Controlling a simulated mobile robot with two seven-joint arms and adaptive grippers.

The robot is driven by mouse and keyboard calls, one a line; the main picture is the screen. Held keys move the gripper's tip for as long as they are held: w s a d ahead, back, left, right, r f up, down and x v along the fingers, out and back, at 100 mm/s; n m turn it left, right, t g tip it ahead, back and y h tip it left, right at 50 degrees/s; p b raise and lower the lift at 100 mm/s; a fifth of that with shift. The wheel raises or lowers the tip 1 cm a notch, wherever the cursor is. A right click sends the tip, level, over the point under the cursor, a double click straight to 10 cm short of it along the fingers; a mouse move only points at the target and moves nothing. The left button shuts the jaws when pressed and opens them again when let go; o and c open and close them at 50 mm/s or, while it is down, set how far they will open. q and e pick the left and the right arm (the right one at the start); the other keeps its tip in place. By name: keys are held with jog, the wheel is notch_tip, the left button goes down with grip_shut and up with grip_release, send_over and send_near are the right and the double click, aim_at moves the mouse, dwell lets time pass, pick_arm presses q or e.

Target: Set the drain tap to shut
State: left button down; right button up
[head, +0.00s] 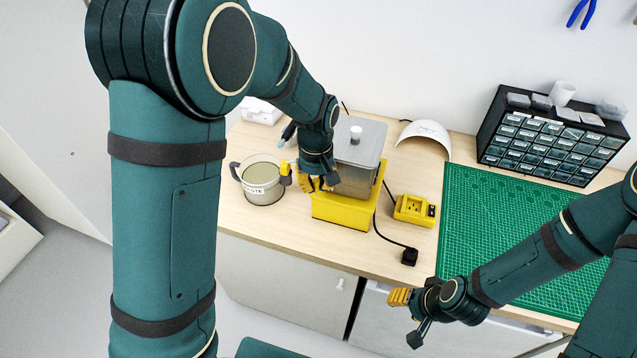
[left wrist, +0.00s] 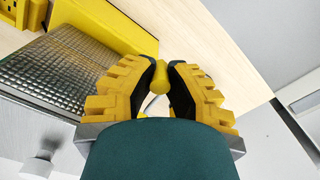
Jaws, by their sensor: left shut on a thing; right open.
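The drain tap's yellow handle (left wrist: 160,77) shows in the left wrist view as a small rounded lever between my left fingertips. My left gripper (left wrist: 161,80) is shut on it, beside the ribbed metal tank (left wrist: 62,72). In the head view my left gripper (head: 319,184) is at the left side of the tank (head: 360,152), which sits on a yellow base (head: 342,212). There the gripper hides most of the tap, and I cannot read its setting. My right gripper (head: 398,297) is open and empty in front of the bench edge.
A jug (head: 262,183) marked as waste stands just left of the tank. A yellow charger-like block (head: 414,210) and a black plug (head: 410,256) with a cable lie to the right. A green mat (head: 490,230) and a drawer cabinet (head: 548,140) fill the right side.

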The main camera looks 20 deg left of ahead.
pick_arm(q)
jog(key=shift+w+a+m, duration=0.3)
jog(key=shift+w+m, duration=0.25)
jog(key=shift+m, duration=1.25)
jog(key=shift+w+a+m, duration=0.35)
jog(key=shift+w+m, duration=0.25)
jog(key=shift+m, duration=1.2)
jog(key=shift+w+a+m, duration=0.3)
jog(key=shift+w+m, duration=0.25)
jog(key=shift+m, duration=1.25)
jog(key=c, duration=0.9)
grip_release()
notch_tip(320, 180, up, 12)
